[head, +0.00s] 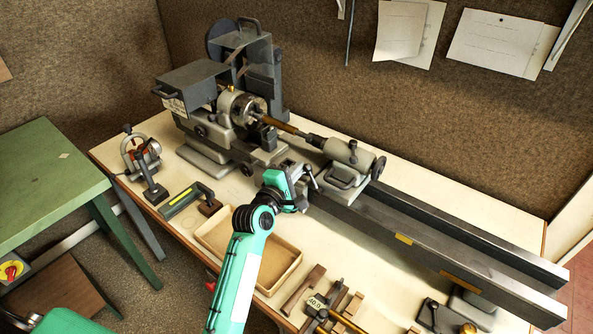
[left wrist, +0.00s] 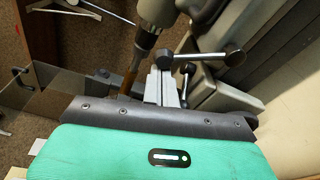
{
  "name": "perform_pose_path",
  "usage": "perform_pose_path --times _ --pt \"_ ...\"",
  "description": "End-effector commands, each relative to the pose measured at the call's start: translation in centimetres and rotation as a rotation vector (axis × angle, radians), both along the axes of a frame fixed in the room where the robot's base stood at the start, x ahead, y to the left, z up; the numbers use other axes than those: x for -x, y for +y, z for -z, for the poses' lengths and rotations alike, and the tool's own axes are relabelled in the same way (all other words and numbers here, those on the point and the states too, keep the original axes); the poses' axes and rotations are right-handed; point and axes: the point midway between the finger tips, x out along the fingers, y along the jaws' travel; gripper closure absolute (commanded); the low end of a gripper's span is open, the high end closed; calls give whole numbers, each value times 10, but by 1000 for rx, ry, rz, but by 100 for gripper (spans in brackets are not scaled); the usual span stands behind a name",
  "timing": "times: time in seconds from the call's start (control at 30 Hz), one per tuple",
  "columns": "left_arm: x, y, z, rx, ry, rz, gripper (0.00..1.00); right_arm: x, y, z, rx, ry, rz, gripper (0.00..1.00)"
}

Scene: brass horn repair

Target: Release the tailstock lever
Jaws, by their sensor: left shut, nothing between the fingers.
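The grey tailstock (head: 347,157) sits on the lathe bed, its handwheel at the right. A bright metal lever (head: 312,178) with a dark knob stands low at the tailstock's front left. In the left wrist view the lever (left wrist: 208,57) reaches right to a black ball end. My left gripper (head: 299,187) is shut and empty, close beside the lever. I cannot tell whether it touches the lever. The tailstock's nose also shows in the left wrist view (left wrist: 150,35), in line with a brown tube (left wrist: 130,80). My right gripper is not in view.
The headstock chuck (head: 243,107) stands left of the tailstock. The bare bed rails (head: 450,225) run to the lower right. A shallow cardboard tray (head: 285,268) lies under my left arm. Wooden blocks and tools lie at the front. A green table (head: 45,180) stands at the left.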

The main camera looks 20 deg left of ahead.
Motion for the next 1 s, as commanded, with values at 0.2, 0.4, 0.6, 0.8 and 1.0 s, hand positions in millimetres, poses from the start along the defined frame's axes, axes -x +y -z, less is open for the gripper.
perform_pose_path --times 0.2,0.4,0.6,0.8,1.0 --pt "0 -1 -2 -30 -11 1 100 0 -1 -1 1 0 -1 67" --pt "0 -2 -5 -72 -26 2 100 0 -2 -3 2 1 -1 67" --pt "1 -4 -10 -164 -59 2 100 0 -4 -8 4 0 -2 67" --pt "5 -15 -17 -327 -118 3 100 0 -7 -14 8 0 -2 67" --pt "10 -29 -21 -505 -183 4 100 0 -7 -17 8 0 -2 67"
